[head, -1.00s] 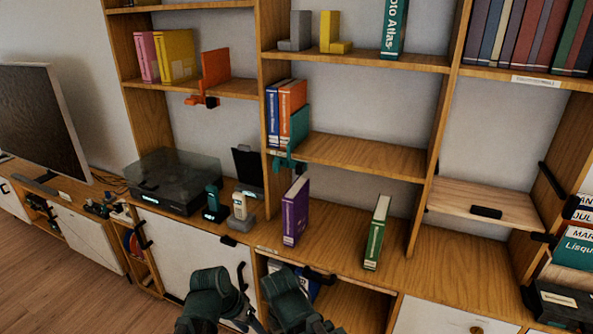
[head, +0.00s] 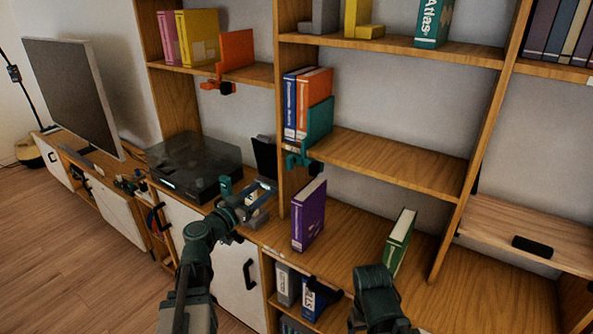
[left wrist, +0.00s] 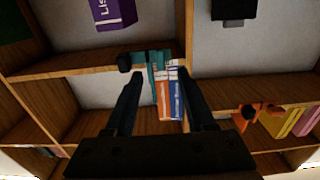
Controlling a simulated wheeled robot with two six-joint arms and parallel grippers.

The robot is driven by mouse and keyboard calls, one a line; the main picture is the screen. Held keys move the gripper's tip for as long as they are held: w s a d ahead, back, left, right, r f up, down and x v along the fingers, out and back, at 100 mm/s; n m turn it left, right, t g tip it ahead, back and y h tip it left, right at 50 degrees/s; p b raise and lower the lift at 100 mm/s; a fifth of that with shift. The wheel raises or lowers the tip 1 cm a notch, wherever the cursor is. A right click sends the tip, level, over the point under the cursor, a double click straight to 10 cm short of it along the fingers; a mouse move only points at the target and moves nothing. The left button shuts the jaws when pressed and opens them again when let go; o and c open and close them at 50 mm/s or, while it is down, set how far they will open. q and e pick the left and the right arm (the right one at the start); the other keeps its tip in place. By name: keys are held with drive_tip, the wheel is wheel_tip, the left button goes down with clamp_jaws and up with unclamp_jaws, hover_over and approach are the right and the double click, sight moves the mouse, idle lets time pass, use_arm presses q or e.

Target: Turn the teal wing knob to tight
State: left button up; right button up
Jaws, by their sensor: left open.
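A teal bookend clamp (head: 318,122) stands on the middle shelf against blue and orange books (head: 305,104). Its lower part grips the shelf's front edge. A small dark knob (head: 315,167) shows at the clamp's lower right; its turn position cannot be told. In the left wrist view, the picture is upside down, with the teal clamp (left wrist: 140,62) and dark knob (left wrist: 124,62) beyond the fingers. My left gripper (head: 262,190) is open, empty and in front of the shelf, below and left of the clamp. It also shows in the left wrist view (left wrist: 160,76). My right gripper is out of view.
A purple book (head: 308,214) and a green book (head: 399,240) stand on the counter below. An orange bookend clamp (head: 237,52) sits on the upper left shelf. A turntable (head: 190,165) is at the left. The shelf right of the teal clamp is bare.

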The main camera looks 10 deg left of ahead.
sight(288, 170)
use_arm(q)
drive_tip(key=x, duration=1.3)
drive_tip(key=shift+w+d+f, duration=0.1)
drive_tip(key=shift+w+d, duration=0.05)
drive_tip(key=shift+w, duration=0.15)
clamp_jaws()
